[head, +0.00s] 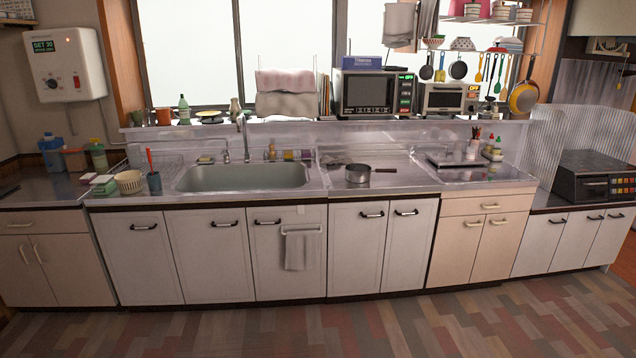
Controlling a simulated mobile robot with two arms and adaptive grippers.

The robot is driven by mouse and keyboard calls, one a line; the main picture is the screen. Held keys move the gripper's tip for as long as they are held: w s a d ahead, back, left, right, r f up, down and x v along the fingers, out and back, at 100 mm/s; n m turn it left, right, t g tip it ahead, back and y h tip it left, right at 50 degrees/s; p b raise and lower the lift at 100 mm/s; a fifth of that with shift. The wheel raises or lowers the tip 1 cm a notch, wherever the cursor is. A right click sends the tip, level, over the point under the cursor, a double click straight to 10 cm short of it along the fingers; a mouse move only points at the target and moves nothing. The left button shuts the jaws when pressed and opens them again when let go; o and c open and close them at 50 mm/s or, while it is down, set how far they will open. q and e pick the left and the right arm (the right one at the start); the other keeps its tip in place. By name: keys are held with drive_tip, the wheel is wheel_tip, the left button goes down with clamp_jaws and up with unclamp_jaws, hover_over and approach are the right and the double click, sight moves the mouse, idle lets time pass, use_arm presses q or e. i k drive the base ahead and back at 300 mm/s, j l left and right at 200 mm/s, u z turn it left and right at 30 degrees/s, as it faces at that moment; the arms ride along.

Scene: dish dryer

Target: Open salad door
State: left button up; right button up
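Neither of my grippers is in view. Nothing here is clearly marked as a salad door, and I cannot tell which door the name fits. Several white cabinet doors (210,257) under the counter are shut, with dark handles along their top edges. Cream cabinet doors at the far left (72,270) and at the right (500,250) are also shut. The microwave (367,94) and the toaster oven (441,98) on the back shelf look shut. A small towel (298,252) hangs from a bar on one white door.
A sink (243,177) is set in the counter, with a pot (358,173) to its right. A dark appliance (585,187) stands at the far right. A white wall unit (64,65) hangs at the left. The patterned floor (300,330) before the cabinets is clear.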

sight(411, 221)
drive_tip(key=i+z, duration=0.25)
drive_tip(key=i, duration=0.35)
drive_tip(key=i+z, duration=0.25)
drive_tip(key=i, duration=0.3)
drive_tip(key=i+j+z, duration=0.25)
drive_tip(key=i, duration=0.35)
drive_tip(key=l, duration=0.1)
